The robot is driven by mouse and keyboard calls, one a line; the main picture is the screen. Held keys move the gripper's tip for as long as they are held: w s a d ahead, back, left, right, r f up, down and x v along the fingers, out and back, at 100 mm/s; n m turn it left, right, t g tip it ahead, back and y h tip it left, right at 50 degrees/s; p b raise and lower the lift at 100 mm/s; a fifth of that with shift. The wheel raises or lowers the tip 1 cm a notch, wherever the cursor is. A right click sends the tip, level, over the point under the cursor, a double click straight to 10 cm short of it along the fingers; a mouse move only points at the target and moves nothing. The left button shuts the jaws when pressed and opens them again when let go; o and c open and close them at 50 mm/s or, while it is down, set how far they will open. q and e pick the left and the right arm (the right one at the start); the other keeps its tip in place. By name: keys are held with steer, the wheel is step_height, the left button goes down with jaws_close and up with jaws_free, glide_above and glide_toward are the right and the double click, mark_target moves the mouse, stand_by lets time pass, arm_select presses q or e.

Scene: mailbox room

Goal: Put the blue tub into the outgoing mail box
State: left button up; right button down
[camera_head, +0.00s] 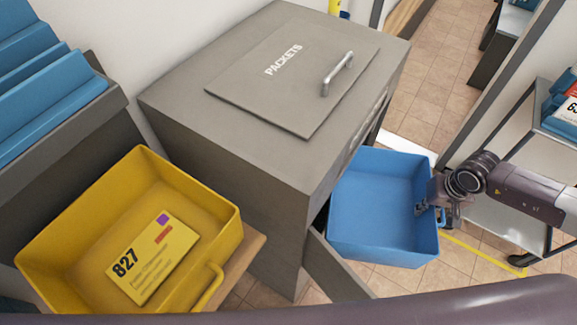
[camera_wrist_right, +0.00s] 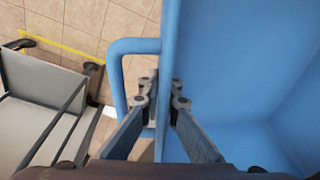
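The empty blue tub (camera_head: 375,240) hangs tilted in front of the grey box marked PACKETS (camera_head: 190,95). My right gripper (camera_head: 432,205) is at the tub's right wall. In the right wrist view my gripper (camera_wrist_right: 162,95) has one finger outside the blue tub (camera_wrist_right: 235,75) wall, by its handle (camera_wrist_right: 110,75), and one inside; it looks shut on the wall. The box's top flap with a metal handle (camera_head: 340,72) is down. A grey panel (camera_head: 335,268) stands out low at its front, beside a dark gap. No word "outgoing" shows. My left gripper is not in view.
A yellow tub (camera_head: 228,225) with an 827 card sits on a ledge at left. Blue trays (camera_head: 45,90) stand in a grey rack. A cart (camera_head: 540,150) stands at right; it shows in the wrist view too. Tiled floor is clear behind.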

steer(key=w+a, duration=0.2)
steer(key=a, duration=0.1)
steer(key=shift+w+a, duration=0.2)
steer(key=shift+w, duration=0.1)
glide_above(362, 189)
steer(key=s+d, duration=0.1)
steer(key=s, duration=0.1)
steer(key=shift+w+d, duration=0.2)
steer(key=shift+w, duration=0.05)
steer(key=shift+w+a, duration=0.45)
steer(key=shift+a, duration=0.2)
step_height(362, 189, down, 3)
steer(key=shift+r+b, duration=0.1)
steer(key=shift+b, duration=0.9)
steer(key=shift+f, duration=0.4)
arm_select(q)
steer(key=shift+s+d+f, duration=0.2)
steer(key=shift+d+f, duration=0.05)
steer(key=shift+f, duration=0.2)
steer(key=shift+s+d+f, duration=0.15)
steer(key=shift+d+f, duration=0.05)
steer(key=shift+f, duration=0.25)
